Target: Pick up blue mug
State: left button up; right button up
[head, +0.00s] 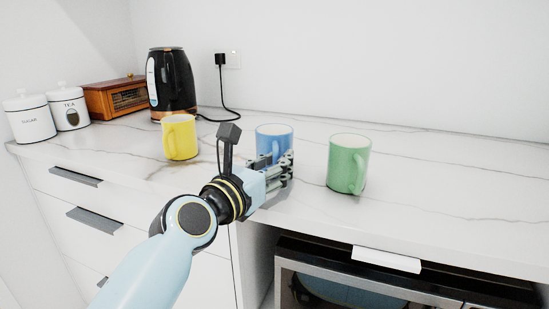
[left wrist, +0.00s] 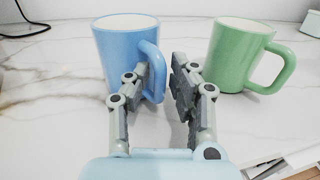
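The blue mug (head: 272,133) stands upright on the white marble counter (head: 430,180), between the yellow mug and the green mug. My left gripper (head: 284,170) is at its front, and its fingers hide the lower part of the mug in the head view. In the left wrist view, the blue mug (left wrist: 122,42) is at upper left with its handle turned toward my gripper. My left gripper (left wrist: 160,75) is open, and the handle shows between its fingers. The right finger is apart from the handle; whether the left finger touches it I cannot tell. My right gripper is in neither view.
A green mug (head: 347,160) stands close to the right and a yellow mug (head: 179,138) to the left. A black kettle (head: 174,83), wooden radio (head: 112,98) and white canisters (head: 30,118) stand at back left. An appliance with a white handle (head: 386,259) sits below the counter.

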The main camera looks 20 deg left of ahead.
pick_arm(q)
jog(key=shift+c, duration=0.4)
grip_shut()
